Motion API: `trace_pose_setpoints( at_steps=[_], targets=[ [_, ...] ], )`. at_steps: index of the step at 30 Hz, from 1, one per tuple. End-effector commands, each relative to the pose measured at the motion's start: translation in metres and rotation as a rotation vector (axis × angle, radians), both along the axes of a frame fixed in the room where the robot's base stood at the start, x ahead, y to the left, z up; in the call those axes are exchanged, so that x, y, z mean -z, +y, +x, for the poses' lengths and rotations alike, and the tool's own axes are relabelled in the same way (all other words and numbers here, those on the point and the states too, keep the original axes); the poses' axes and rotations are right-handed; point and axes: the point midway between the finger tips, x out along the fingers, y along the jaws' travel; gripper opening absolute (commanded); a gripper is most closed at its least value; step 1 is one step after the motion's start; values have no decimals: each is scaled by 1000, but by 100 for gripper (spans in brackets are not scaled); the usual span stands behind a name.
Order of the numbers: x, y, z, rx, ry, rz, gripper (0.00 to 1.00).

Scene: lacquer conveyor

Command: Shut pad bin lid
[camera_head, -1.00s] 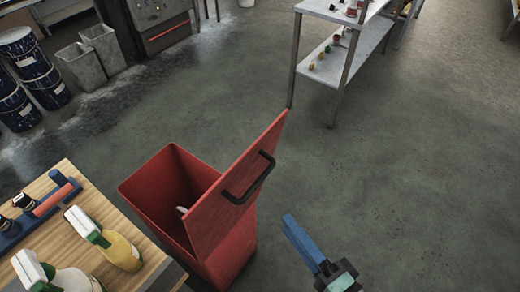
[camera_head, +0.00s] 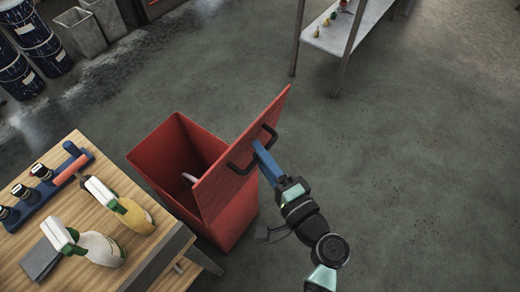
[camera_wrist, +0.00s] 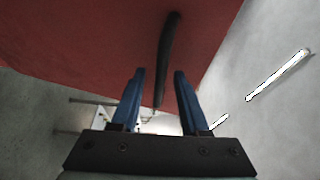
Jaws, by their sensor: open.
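The red pad bin (camera_head: 180,160) stands on the floor beside the wooden table, with something pale inside. Its red lid (camera_head: 234,160) is open and stands steeply tilted at the bin's right side, a black handle (camera_head: 240,168) on its outer face. My gripper (camera_head: 258,146) is at the handle on the lid's right side. In the wrist view my gripper (camera_wrist: 158,75) has its two blue fingers apart, and the black handle (camera_wrist: 168,50) runs between or just beyond them in front of the red lid (camera_wrist: 90,40). Contact cannot be told.
The wooden table (camera_head: 20,262) at left holds spray bottles (camera_head: 122,208), a blue rack (camera_head: 45,188) with dark bottles, and a grey cloth (camera_head: 40,258). A metal shelf (camera_head: 335,38) stands at the back. The floor at right is clear.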

Motion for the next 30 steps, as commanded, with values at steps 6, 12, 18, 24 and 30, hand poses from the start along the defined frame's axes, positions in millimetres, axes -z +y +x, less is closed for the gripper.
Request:
trace_pose_setpoints(
  at_steps=[6,12,18,24,30],
  targets=[
    [0,4,6,1,-1,-1,45],
    [0,3,6,1,-1,-1,39],
    [0,3,6,1,0,0,3],
    [0,3,6,1,0,0,0],
    [0,3,6,1,1,-1,0]
  ],
)
